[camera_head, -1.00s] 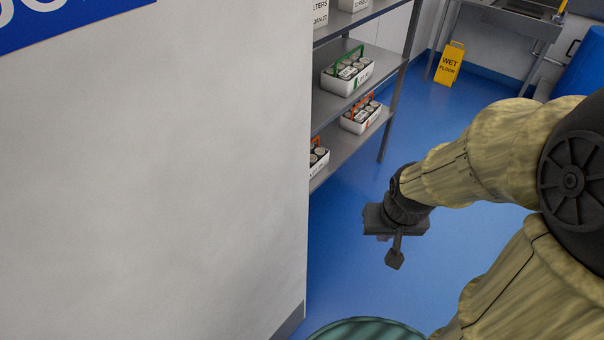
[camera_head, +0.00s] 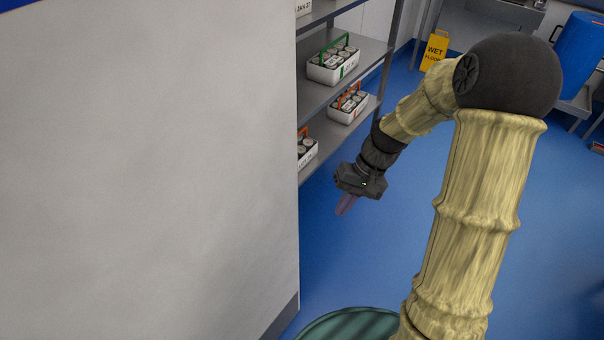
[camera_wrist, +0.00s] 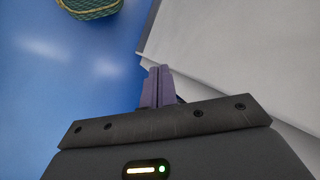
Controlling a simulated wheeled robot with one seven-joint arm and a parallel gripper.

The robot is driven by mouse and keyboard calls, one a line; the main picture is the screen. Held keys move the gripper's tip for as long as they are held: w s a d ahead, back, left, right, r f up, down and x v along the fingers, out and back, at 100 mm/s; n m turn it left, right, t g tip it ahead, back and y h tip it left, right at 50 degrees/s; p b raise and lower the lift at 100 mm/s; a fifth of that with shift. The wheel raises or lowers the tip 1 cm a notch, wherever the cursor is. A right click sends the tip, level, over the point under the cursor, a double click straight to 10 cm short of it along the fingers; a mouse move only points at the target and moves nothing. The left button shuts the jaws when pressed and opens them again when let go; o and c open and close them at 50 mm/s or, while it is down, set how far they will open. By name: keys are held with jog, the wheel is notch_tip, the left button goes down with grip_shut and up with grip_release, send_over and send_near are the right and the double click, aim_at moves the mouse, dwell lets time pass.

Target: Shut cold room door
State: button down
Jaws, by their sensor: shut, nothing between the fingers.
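A large pale grey panel (camera_head: 150,170), which looks like the cold room door, fills the left of the head view. It stands upright, with a dark strip along its bottom and a free edge beside the shelves. Its hinges and handle are out of view. My gripper (camera_head: 345,205) is to the right of that edge, low over the blue floor, with its purple fingers shut and empty. In the wrist view my gripper (camera_wrist: 160,71) points at the edge of a pale panel (camera_wrist: 235,50), which seems to be the same one. I cannot tell whether they touch.
A grey metal rack (camera_head: 340,85) with white tubs of cans stands behind my gripper. A yellow wet floor sign (camera_head: 434,50) and a blue barrel (camera_head: 580,55) are at the back. The blue floor (camera_head: 545,220) on the right is mostly clear.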

jog(key=w+a+f+g+y+b, duration=0.1)
jog(key=w+a+f+y, duration=0.1)
jog(key=w+y, duration=0.55)
jog(key=w+d+r+n+t+y+b, duration=0.1)
jog(key=w+d+r+y, duration=0.2)
jog(key=w+d+y, duration=0.1)
jog(key=w+y, duration=0.1)
jog(key=w, duration=0.1)
jog(key=shift+w+d+r+y, duration=0.15)
jog(key=shift+w+d+y, duration=0.1)
jog(key=shift+w+y, duration=0.1)
jog(key=s+a+p, duration=0.4)
jog(key=a, duration=0.8)
jog(key=shift+s+a, duration=0.2)
jog(key=shift+s, duration=0.05)
